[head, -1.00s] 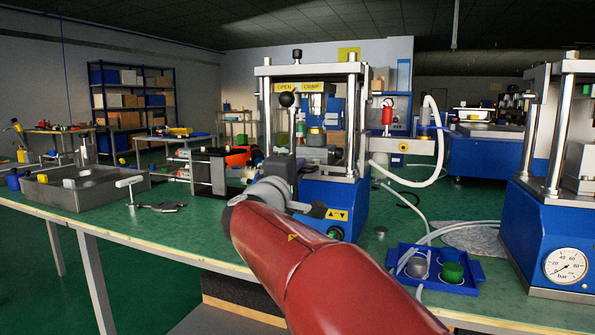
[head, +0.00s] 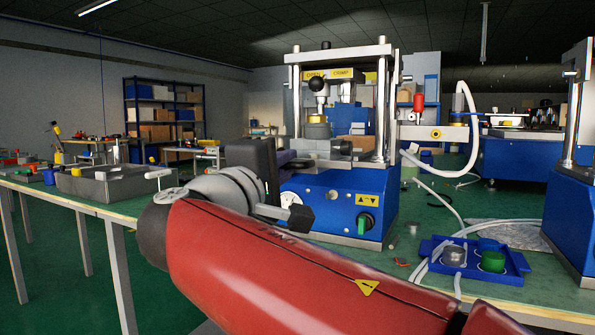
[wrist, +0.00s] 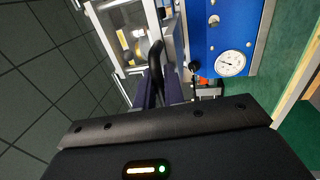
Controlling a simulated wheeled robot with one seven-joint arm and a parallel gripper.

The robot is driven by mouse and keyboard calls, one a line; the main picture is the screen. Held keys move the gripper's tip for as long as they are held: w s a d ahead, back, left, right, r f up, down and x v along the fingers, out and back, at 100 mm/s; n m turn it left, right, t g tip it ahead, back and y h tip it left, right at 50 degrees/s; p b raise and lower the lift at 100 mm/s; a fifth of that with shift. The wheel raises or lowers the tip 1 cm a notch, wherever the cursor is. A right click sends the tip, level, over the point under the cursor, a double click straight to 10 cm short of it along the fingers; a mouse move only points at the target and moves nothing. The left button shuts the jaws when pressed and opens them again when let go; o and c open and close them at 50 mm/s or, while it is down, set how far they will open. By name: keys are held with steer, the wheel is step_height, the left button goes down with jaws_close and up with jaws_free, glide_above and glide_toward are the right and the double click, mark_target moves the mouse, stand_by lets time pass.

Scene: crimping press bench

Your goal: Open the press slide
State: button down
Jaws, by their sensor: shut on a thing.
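The crimping press has a blue base (head: 335,205), bright pillars and a yellow OPEN/CRIMP label (head: 355,76). A black ball-knob lever (head: 318,85) stands upright at its front. The grey slide (head: 340,147) sits low between the pillars, above the base. My gripper (head: 284,158) is at the left front of the press, level with the slide. In the wrist view, my gripper's dark fingers (wrist: 160,88) are shut on a black curved handle (wrist: 155,58) beside the press.
A blue tray (head: 510,268) with a grey and a green cup lies at the right front, with white hoses beside it. A second blue press (head: 572,205) stands at the right edge. A grey metal bin (head: 90,183) stands on the bench at left.

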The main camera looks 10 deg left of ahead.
steer(key=shift+s+a+f, duration=0.15)
steer(key=shift+s+a, duration=0.05)
steer(key=shift+s, duration=0.3)
steer(key=c, duration=1.6)
jaws_free()
steer(key=shift+s+a, duration=0.1)
steer(key=shift+s, duration=0.05)
steer(key=shift+c, duration=0.2)
steer(key=v, duration=0.7)
steer(key=shift+s, duration=0.35)
steer(key=shift+a, duration=0.15)
